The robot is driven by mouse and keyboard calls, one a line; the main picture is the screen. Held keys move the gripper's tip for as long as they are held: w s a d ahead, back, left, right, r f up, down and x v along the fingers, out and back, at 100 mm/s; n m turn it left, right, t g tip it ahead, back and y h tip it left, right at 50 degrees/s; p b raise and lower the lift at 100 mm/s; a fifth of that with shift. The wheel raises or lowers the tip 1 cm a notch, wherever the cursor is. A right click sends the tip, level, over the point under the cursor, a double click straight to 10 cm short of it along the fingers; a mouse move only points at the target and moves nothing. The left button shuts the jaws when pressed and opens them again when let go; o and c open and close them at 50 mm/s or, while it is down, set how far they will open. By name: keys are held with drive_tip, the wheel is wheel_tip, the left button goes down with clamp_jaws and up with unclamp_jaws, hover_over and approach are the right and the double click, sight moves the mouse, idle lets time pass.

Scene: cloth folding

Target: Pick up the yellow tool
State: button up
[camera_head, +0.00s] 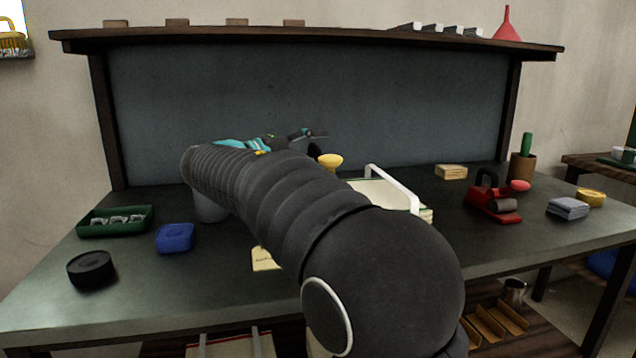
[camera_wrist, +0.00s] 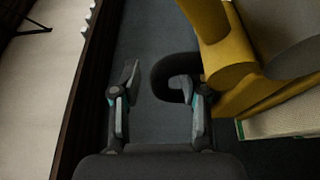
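The yellow tool (camera_head: 330,161) is mostly hidden behind my arm in the head view; its yellow knob and a bit of black show. In the wrist view the yellow tool (camera_wrist: 228,76) fills the upper right, with a black hooked handle (camera_wrist: 172,66). My gripper (camera_wrist: 161,100) is open, its fingers apart. The handle's curve lies ahead, between the fingers and overlapping the right finger in the picture; contact cannot be told. In the head view my gripper (camera_head: 312,133) is above and left of the knob, near the back panel.
A similar red tool (camera_head: 494,204) stands at right. A white-handled box (camera_head: 392,190) is just right of the yellow knob. A green tray (camera_head: 115,220), a blue item (camera_head: 175,238) and a black round tin (camera_head: 91,269) are at left. The back panel (camera_head: 400,100) closes off the bench.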

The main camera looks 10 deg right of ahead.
clamp_jaws()
drive_tip(key=shift+r, duration=0.25)
